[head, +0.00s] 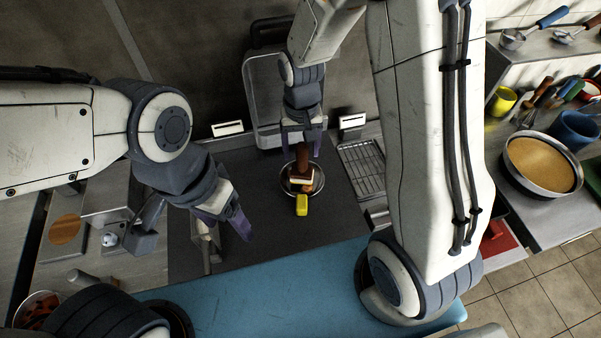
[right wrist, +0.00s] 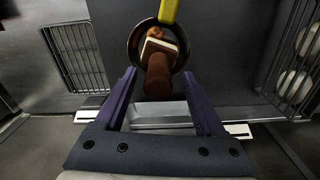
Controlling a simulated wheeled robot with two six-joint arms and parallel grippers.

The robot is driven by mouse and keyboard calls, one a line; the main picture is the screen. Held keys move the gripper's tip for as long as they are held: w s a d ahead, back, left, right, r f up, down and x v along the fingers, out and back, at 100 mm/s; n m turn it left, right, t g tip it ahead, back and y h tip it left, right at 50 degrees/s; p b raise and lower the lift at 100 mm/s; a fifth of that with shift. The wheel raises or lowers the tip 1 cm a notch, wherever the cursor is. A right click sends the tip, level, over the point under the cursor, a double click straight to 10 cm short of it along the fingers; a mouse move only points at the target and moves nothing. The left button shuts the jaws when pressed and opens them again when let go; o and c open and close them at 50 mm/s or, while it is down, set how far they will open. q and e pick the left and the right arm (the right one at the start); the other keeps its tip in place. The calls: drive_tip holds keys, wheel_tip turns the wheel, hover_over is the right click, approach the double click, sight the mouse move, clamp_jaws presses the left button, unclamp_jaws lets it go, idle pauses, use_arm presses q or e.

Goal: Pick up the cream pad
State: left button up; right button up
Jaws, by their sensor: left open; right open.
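The cream pad (head: 308,183) lies in a small round dark pan (head: 287,183) with a yellow handle (head: 302,204), among brown pieces. It also shows in the right wrist view (right wrist: 157,46), beyond my fingertips. My left gripper (head: 226,218) is open and empty, left of the pan.
A wire rack (head: 364,168) stands right of the dark worktop. A metal tray (head: 262,95) leans behind. A bowl of tan contents (head: 541,164) and cups stand on the right counter. A blue surface (head: 260,292) runs along the front. The dark worktop around the pan is mostly clear.

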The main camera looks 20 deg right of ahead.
sight(302, 159)
wheel_tip(302, 159, down, 4)
drive_tip(key=b, duration=0.3)
drive_tip(key=shift+d, duration=0.1)
drive_tip(key=shift+r, duration=0.1)
clamp_jaws()
